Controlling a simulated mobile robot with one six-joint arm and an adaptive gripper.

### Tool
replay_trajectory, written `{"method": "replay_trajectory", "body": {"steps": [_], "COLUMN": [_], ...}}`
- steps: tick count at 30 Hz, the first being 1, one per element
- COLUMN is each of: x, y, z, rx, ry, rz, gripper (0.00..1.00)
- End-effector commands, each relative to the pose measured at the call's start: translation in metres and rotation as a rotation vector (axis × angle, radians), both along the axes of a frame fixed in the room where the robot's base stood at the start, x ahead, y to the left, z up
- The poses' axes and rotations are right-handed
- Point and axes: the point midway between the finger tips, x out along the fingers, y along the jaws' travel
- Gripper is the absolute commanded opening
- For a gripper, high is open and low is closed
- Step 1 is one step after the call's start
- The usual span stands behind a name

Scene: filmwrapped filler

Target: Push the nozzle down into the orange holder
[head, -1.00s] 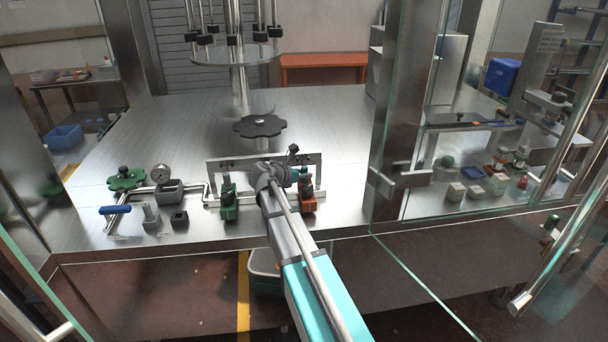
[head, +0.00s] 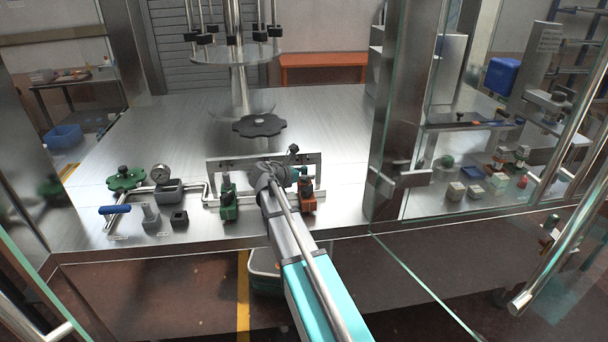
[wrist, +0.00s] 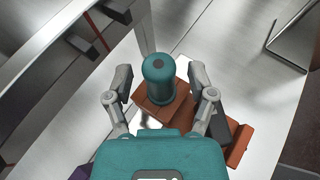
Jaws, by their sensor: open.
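The orange holder (head: 307,204) stands near the front edge of the steel worktop, just right of my gripper in the head view. It also shows as an orange-brown block in the wrist view (wrist: 239,145). A teal cylinder with a dark centre spot, which looks like the nozzle (wrist: 158,78), stands over the holder between my fingers. How deep it sits cannot be told. My gripper (wrist: 160,92) is open, with a finger on each side of the nozzle and visible gaps to both. In the head view my wrist hides most of the fingers.
A green holder (head: 228,206) stands left of my arm. A metal bracket frame (head: 215,166) rises behind both holders. A black knob (head: 259,125) stands farther back. A gauge, valve and small blocks lie at left. A glass door and steel post (head: 395,120) bound the right side.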

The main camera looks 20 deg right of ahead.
Motion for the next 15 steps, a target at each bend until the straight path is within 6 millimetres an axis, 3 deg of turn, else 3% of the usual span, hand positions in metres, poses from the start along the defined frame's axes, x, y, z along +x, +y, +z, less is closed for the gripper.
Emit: {"method": "replay_trajectory", "body": {"steps": [15], "x": [0.0], "y": [0.001], "z": [0.024], "rx": [-0.001], "ry": [0.0], "rz": [0.002], "gripper": [0.71]}}
